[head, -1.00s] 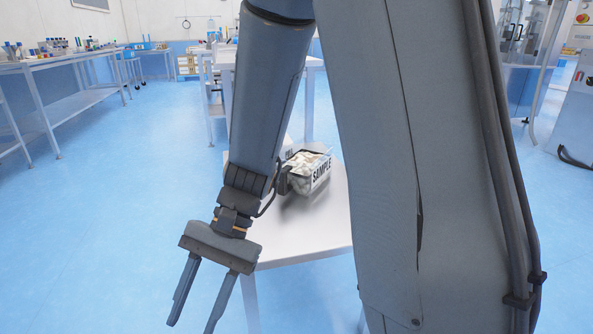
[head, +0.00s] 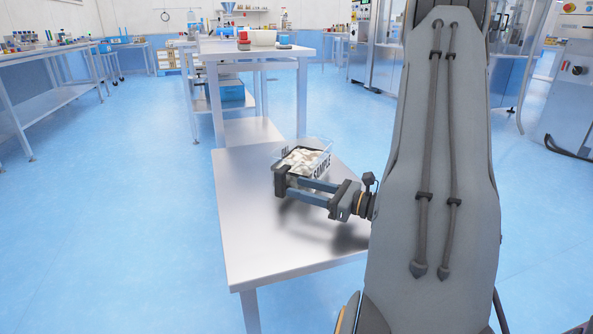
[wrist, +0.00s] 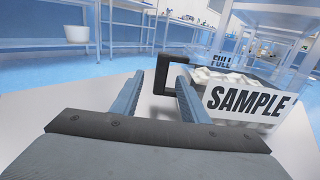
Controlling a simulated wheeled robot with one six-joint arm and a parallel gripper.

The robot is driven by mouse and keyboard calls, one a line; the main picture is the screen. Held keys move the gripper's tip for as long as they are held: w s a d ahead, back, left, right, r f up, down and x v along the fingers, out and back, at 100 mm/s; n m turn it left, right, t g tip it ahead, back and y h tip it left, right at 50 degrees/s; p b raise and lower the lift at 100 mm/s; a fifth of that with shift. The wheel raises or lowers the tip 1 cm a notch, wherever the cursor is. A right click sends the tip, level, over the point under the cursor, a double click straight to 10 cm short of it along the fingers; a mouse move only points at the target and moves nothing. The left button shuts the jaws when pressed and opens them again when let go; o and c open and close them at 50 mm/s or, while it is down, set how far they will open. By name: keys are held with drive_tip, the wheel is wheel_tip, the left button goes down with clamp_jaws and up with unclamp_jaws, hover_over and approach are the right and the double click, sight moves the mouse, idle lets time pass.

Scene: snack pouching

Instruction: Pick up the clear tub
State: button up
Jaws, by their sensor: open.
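The clear tub (head: 318,160) stands upright on the white table, filled with white pieces. It has a SAMPLE label on one side and a dark handle (head: 280,181) at its near left. In the wrist view the tub (wrist: 252,104) is at the right, with its dark bracket-shaped handle (wrist: 160,73) at the fingertips. My gripper (head: 291,189) is open and low beside the tub, its fingers pointing left toward the handle. The handle's upright bar appears between the fingers (wrist: 160,82) in the wrist view. I cannot tell whether it is between them or just beyond.
The white table (head: 250,240) has free room in front and to the left. A taller table (head: 262,56) behind holds a red item (head: 243,40), a pale bowl (head: 263,38) and a blue item (head: 284,38). Benches stand at the left; machines stand at the right.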

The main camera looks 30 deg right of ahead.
sight(285, 182)
drive_tip(key=shift+b+x, duration=0.55)
drive_tip(key=shift+x, duration=0.95)
drive_tip(key=b+x, duration=0.1)
drive_tip(key=x, duration=0.3)
drive_tip(key=shift+w+f, duration=0.1)
drive_tip(key=shift+w, duration=0.2)
clamp_jaws()
